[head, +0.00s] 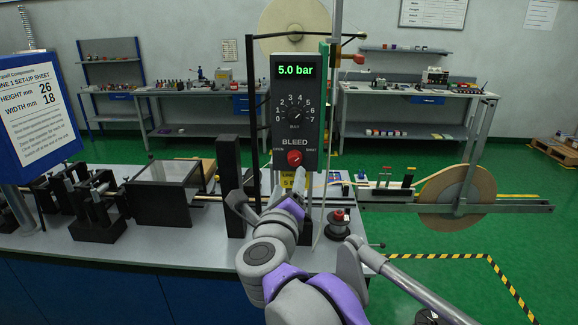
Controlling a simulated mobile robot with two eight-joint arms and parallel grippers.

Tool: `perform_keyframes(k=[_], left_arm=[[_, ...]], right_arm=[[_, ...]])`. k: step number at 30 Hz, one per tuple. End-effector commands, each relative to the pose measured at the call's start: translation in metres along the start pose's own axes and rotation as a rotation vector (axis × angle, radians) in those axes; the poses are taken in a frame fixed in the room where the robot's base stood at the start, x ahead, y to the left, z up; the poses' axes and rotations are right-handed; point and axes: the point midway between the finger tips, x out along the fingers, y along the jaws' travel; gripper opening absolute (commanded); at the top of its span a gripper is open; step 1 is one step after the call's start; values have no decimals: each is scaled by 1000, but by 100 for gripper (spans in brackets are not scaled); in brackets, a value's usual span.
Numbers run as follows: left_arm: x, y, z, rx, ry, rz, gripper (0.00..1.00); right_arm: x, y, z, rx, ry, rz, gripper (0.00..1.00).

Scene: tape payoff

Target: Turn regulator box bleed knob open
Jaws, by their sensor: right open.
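The regulator box (312,124) is a dark upright panel in the middle of the head view. Its green display reads 5.0 bar, above a round dial (295,113). The red bleed knob (295,158) sits low on the panel under the word BLEED, with small labels at its left and right. My right gripper (270,189) is just below the panel, its fingers apart and empty. It appears a little below the knob and not touching it. My left gripper does not show.
A blue set-up sheet board (36,115) stands at the left. A clear-covered machine unit (165,190) sits on the grey bench. A large tape reel (458,195) is on the right. A dark post (229,185) stands left of my gripper.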

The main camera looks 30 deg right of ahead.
Motion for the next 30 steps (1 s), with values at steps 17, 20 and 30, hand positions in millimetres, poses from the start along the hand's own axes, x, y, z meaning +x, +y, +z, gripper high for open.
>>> perform_keyframes(k=[17, 20, 30], left_arm=[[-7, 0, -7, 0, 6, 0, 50], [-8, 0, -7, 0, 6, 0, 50], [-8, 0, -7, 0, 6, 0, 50]], right_arm=[[91, -1, 1, -3, -2, -1, 68], [94, 0, 1, -4, -3, 0, 68], [95, 0, 1, -3, -3, 1, 52]])
